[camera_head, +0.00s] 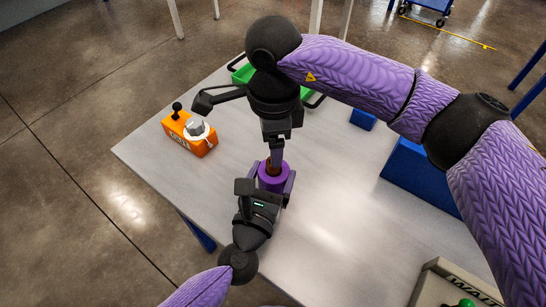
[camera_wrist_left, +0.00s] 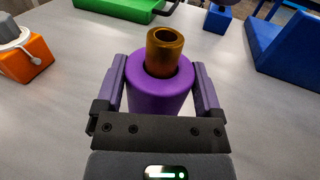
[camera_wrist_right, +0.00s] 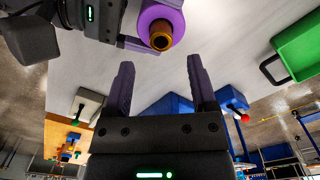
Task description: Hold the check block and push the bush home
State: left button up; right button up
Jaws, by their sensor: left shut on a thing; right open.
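The check block, a purple cylinder (camera_wrist_left: 159,92), stands on the grey table between the fingers of my left gripper (camera_head: 272,184), which is shut on its sides. The bush, a bronze-brown hollow tube (camera_wrist_left: 164,52), sits in the block's top hole and sticks well out of it. The purple block (camera_wrist_right: 158,10) and bush (camera_wrist_right: 161,38) also show at the top of the right wrist view. My right gripper (camera_wrist_right: 160,75) is open with nothing between its fingers. In the head view it points down close to the bush and partly hides it; contact cannot be told.
An orange box (camera_head: 179,132) with a black knob and a white-grey piece stands at the table's left. A green tray (camera_head: 243,74) lies at the back, partly behind my right arm. Blue blocks (camera_head: 412,172) are at the right. A beige box (camera_head: 436,287) with a green button is front right.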

pick_arm(q)
jog(key=shift+f, duration=0.1)
pick_arm(e)
notch_tip(320, 180, up, 6)
jog(key=shift+r, duration=0.15)
